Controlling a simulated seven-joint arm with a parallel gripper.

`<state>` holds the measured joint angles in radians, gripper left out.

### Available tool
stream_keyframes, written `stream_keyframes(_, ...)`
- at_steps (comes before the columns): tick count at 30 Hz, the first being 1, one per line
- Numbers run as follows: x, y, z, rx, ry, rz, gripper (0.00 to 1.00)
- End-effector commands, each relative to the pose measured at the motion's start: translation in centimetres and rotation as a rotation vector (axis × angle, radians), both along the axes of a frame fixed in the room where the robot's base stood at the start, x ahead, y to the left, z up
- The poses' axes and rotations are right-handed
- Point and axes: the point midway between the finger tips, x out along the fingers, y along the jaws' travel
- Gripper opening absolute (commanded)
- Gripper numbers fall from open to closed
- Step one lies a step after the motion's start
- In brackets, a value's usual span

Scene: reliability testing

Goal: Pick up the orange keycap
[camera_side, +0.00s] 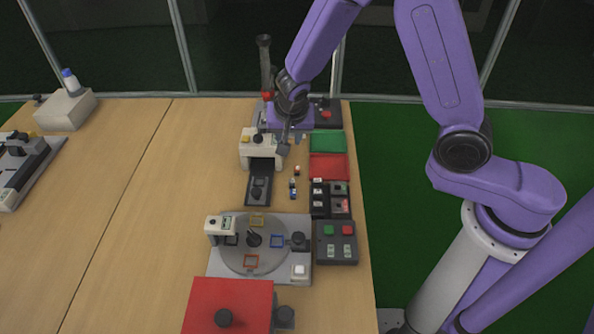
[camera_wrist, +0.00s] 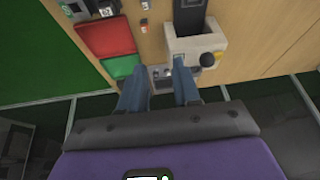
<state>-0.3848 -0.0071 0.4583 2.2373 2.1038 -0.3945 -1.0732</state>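A small block with a pale and orange-red surface, which looks like the orange keycap, lies on the wooden table (camera_side: 297,171); this keycap also shows in the wrist view (camera_wrist: 143,22). It is too small to make out in detail. My gripper (camera_side: 291,147) is above the far end of the table, beyond the keycap and beside the white machine. In the wrist view the two blue fingers of my gripper (camera_wrist: 160,72) are spread apart with nothing between them. The keycap is ahead of the fingertips, clear of them.
A white machine (camera_wrist: 208,42) with a dark slide stands beside the keycap. Red (camera_side: 328,166) and green (camera_side: 327,142) trays lie on the other side. A small bottle-like item (camera_side: 293,188) and dark boxes (camera_side: 320,200) are nearer. A turntable station (camera_side: 238,262) stands at the front.

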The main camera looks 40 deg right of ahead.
Motion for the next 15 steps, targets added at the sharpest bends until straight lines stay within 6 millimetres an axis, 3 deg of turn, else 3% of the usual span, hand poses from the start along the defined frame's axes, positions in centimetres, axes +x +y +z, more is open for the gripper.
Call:
stream_keyframes(6, -0.9, -1.1, -1.1, -0.031, 0.047, -0.074, 0.32)
stream_keyframes(15, 0.1, -2.1, -4.3, -0.032, 0.048, -0.074, 0.32)
